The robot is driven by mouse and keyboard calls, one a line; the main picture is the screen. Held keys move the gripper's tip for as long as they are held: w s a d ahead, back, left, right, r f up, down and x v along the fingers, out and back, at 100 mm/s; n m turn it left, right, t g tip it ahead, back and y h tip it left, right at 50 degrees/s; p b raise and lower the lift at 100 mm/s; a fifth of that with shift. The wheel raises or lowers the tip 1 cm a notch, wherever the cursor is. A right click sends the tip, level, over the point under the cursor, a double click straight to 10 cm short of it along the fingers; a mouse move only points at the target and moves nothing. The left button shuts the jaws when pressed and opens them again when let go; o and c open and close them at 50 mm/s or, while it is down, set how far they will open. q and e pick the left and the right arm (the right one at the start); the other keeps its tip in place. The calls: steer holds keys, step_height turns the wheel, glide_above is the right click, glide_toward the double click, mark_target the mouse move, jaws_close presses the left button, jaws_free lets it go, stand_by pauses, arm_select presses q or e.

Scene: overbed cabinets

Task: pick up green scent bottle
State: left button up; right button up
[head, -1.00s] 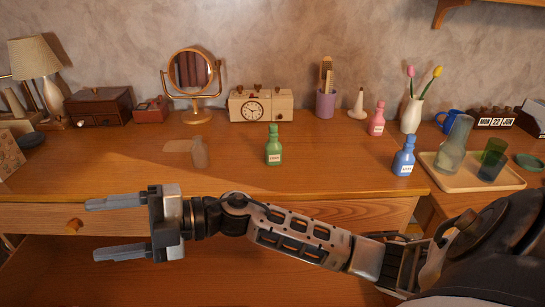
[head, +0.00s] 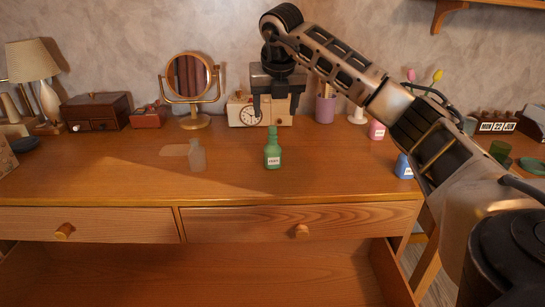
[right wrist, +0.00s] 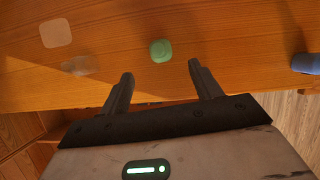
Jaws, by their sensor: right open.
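The green scent bottle (head: 272,150) stands upright on the desk near its front middle, with a pale label on its front. In the right wrist view the green bottle (right wrist: 160,50) shows from above, just beyond and between the fingertips. My right gripper (head: 271,112) points down above the bottle in the head view, apart from it. In the right wrist view its two fingers (right wrist: 161,72) are spread with nothing between them. My left gripper is in neither view.
A clear bottle (head: 197,155) stands left of the green one. The blue bottle (head: 403,167) and pink bottle (head: 377,130) stand to the right, partly behind my arm. A mirror (head: 190,80) and clock (head: 250,115) stand behind. A lower drawer (head: 200,270) appears open.

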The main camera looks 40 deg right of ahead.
mark_target(273, 136)
steer(key=x, duration=1.1)
steer(key=shift+s+a+f, duration=0.1)
steer(key=shift+s, duration=0.05)
steer(key=shift+c, duration=0.3)
